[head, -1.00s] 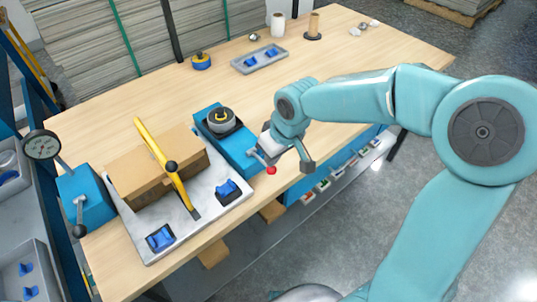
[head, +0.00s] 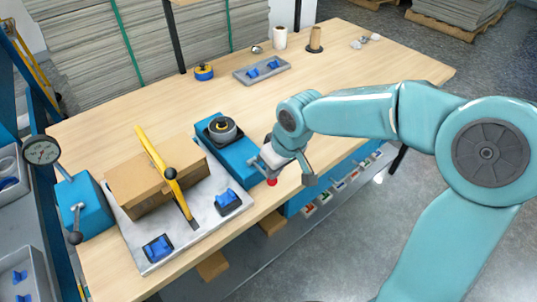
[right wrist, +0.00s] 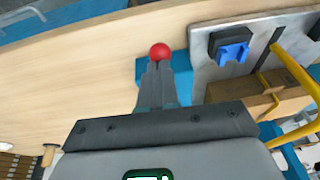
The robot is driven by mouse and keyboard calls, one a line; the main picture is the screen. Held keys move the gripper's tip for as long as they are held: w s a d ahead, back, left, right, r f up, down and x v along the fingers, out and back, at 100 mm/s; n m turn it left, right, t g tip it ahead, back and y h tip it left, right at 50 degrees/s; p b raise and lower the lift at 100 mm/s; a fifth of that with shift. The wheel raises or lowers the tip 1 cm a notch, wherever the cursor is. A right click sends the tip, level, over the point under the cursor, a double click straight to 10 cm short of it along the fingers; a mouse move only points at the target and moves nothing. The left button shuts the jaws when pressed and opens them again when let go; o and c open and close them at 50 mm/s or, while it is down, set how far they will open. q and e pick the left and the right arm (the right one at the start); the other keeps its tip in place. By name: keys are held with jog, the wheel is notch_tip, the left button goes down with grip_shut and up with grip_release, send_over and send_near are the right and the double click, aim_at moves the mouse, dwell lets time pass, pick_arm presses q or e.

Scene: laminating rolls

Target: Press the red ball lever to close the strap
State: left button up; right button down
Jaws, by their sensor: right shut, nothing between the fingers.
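The red ball (head: 271,182) sits at the front end of a blue device (head: 228,158), near the table's front edge. The device carries a dark round roll (head: 222,128) on top. In the right wrist view the red ball (right wrist: 160,52) is right at my fingertips. My right gripper (right wrist: 159,66) is shut and empty; its tips are at or touching the ball, but I cannot tell if there is contact. In the head view my right gripper (head: 265,166) hides the lever's rod. A yellow strap-like bar (head: 157,158) crosses a cardboard box (head: 140,190). My left gripper is not in view.
The box stands on a grey plate (head: 195,225) with blue clamps. A grey tray (head: 262,70) and rolls are at the back.

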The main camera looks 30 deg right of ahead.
jog(key=w+p+v, duration=0.1)
jog(key=p+v, duration=0.1)
jog(key=v, duration=1)
jog(key=shift+w+d+r+p, duration=0.25)
jog(key=shift+w+r+p, duration=0.1)
jog(key=shift+r, duration=0.1)
jog(key=shift+w, duration=0.1)
